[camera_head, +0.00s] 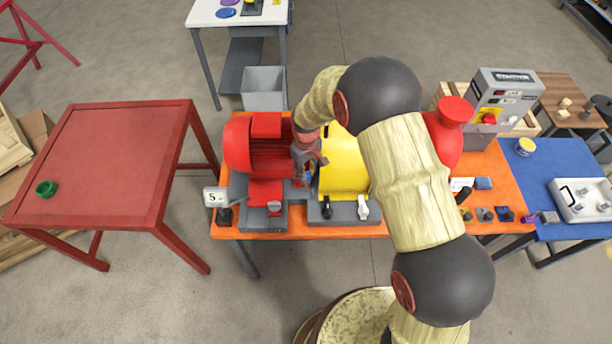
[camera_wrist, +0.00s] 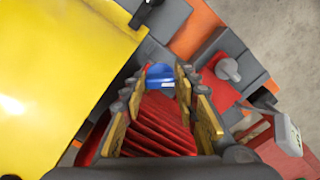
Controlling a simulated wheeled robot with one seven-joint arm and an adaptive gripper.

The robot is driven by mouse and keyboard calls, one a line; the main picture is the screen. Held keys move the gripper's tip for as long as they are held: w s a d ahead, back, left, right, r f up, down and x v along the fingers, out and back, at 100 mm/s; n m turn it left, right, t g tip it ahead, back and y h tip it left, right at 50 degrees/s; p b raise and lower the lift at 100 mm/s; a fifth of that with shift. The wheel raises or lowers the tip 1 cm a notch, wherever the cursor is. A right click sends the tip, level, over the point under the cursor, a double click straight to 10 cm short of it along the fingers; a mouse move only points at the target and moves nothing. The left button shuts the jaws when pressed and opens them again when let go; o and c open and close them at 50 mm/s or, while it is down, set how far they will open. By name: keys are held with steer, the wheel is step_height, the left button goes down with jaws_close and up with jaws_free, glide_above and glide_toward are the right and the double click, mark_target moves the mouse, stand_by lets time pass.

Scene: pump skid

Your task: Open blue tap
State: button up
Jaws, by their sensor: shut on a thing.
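The blue tap (camera_wrist: 160,78) shows in the wrist view as a small blue piece between the tips of my gripper (camera_wrist: 160,88), whose two fingers have yellow pads. The gripper is shut on it. In the head view my gripper (camera_head: 309,160) reaches down between the red finned motor (camera_head: 250,148) and the yellow cover (camera_head: 342,165). There the tap is mostly hidden by the gripper, with only a little blue in sight. How far the tap is turned cannot be told.
The motor and cover stand close on both sides, on an orange table (camera_head: 290,229). A number 5 tag (camera_head: 215,197) is at its left edge. A red table (camera_head: 110,150) is at left.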

steer(key=shift+n+b, duration=0.4)
steer(key=shift+n, duration=0.7)
steer(key=o, duration=1.1)
